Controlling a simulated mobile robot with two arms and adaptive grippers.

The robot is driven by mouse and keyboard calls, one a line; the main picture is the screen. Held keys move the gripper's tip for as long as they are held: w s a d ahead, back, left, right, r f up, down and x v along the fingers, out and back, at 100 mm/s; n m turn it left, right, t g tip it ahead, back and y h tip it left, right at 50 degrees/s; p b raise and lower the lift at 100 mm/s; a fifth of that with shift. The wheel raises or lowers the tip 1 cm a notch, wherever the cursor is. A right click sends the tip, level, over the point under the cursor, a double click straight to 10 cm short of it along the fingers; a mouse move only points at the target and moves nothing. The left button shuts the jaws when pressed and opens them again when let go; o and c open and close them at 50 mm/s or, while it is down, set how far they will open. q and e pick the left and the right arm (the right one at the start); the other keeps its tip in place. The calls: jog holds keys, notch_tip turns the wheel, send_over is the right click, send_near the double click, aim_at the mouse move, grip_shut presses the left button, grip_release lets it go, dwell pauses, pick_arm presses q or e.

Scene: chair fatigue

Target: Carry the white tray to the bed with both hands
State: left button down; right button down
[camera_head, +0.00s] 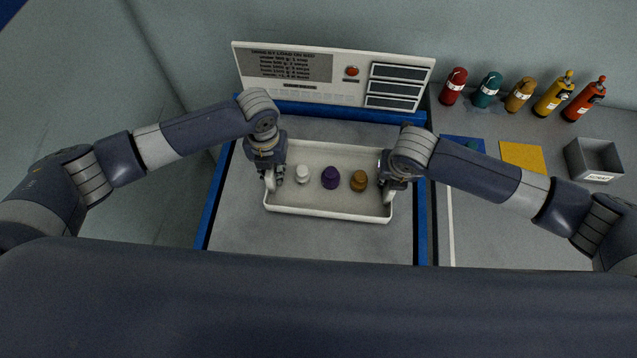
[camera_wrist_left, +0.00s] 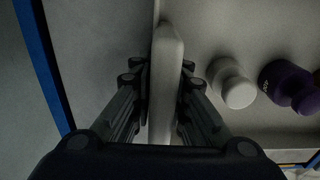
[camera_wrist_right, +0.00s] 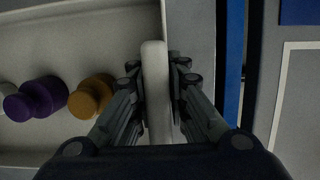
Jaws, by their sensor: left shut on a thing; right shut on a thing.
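My left gripper (camera_head: 273,182) is shut on the tray's left handle, which shows between the fingers in the left wrist view (camera_wrist_left: 165,85). My right gripper (camera_head: 391,188) is shut on the right handle, seen in the right wrist view (camera_wrist_right: 156,90). The white bottle (camera_head: 302,173) is nearest the left gripper, the purple bottle (camera_head: 330,177) is in the middle, and the orange-brown bottle (camera_head: 359,180) is nearest the right. I cannot tell whether the tray touches the surface.
A white panel (camera_head: 335,75) with a red button stands behind the tray. On the right counter are several coloured bottles (camera_head: 520,95), a yellow square (camera_head: 523,157), a blue square (camera_head: 462,143) and a grey open box (camera_head: 593,160). The surface (camera_head: 300,238) in front of the tray is clear.

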pick_arm(q)
jog(key=shift+f+b, duration=0.35)
jog(key=shift+f, duration=0.15)
pick_arm(e)
jog(key=shift+f, duration=0.45)
pick_arm(q)
jog(key=c, duration=1.6)
grip_release()
pick_arm(e)
jog(key=c, duration=1.6)
grip_release()
pick_arm(q)
jog(key=shift+o, duration=0.2)
pick_arm(e)
jog(key=shift+o, duration=0.2)
pick_arm(q)
jog(key=shift+r, duration=0.15)
notch_tip(320, 180, up, 12)
jog(key=shift+f, duration=0.2)
jog(key=shift+r, duration=0.1)
pick_arm(e)
jog(key=shift+r, duration=0.2)
jog(key=v, duration=1.1)
jog(key=shift+s+r, duration=0.1)
jog(key=shift+r, duration=0.2)
